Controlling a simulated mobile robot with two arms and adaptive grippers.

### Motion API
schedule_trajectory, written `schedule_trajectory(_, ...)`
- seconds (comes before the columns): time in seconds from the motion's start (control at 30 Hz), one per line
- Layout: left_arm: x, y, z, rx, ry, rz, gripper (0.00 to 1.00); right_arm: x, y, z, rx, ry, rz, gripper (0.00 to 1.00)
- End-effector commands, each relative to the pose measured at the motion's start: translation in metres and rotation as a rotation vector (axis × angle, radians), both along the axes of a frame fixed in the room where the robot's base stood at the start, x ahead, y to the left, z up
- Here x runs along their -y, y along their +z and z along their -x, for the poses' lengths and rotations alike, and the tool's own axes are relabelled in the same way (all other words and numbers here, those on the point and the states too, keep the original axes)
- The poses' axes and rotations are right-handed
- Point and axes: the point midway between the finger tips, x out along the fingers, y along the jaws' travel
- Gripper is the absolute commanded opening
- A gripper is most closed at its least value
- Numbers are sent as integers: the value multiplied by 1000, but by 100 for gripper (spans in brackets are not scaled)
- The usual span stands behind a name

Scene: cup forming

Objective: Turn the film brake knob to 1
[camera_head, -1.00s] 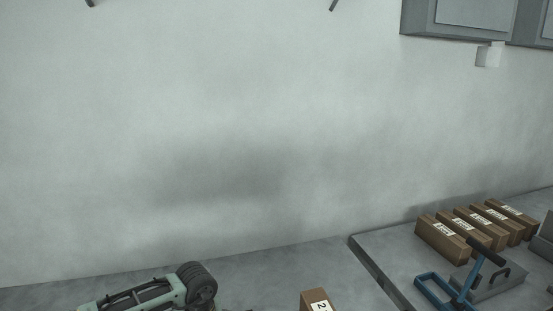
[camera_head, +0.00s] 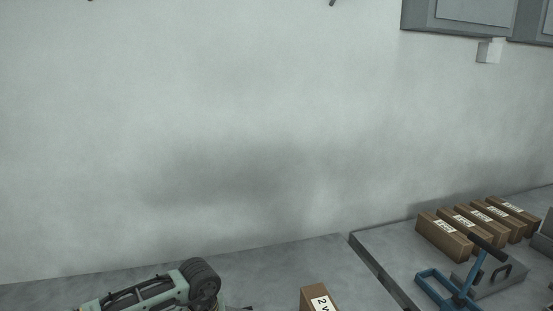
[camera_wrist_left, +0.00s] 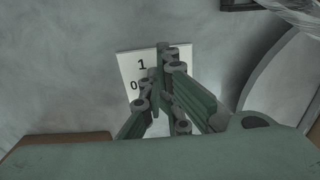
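In the left wrist view a white plate (camera_wrist_left: 130,62) with a printed "1" above a "0" sits against a pale wall. The fingers of my left gripper (camera_wrist_left: 163,75) are in front of this plate, just right of the numbers, with their tips close together. The film brake knob cannot be made out; the fingers cover the middle of the plate. Whether they touch or hold a knob cannot be told. In the head view a green and black part of my left arm (camera_head: 150,290) shows at the bottom left. My right gripper is in neither view.
In the head view, several labelled brown boxes (camera_head: 437,236) and a blue tool with a black handle (camera_head: 459,287) are on the raised grey surface at right. Another labelled box (camera_head: 312,297) is at bottom centre. A grey cabinet (camera_head: 456,16) is at top right. The wall between is bare.

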Motion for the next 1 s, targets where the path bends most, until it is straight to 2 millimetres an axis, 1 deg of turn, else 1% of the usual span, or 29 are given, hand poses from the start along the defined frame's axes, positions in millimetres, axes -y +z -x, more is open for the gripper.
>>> schedule_trajectory(0.03,-4,-7,4,-14,1,-10,0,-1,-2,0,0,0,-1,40)
schedule_trajectory(0.1,-4,-8,1,-13,1,-11,0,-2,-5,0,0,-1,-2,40)
schedule_trajectory(0.23,-4,-7,-4,-9,1,-11,0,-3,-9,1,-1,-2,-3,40)
schedule_trajectory(0.33,-4,-2,-6,-7,2,-10,0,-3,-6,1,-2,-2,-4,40)
schedule_trajectory(0.47,-4,11,-7,-4,2,-8,0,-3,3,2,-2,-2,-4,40)
schedule_trajectory(0.8,-2,55,-8,0,2,-3,0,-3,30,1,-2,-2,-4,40)
schedule_trajectory(0.9,-2,60,-7,-1,1,-4,0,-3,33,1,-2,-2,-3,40)
schedule_trajectory(1.0,-2,60,-7,-2,1,-4,0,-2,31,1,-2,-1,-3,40)
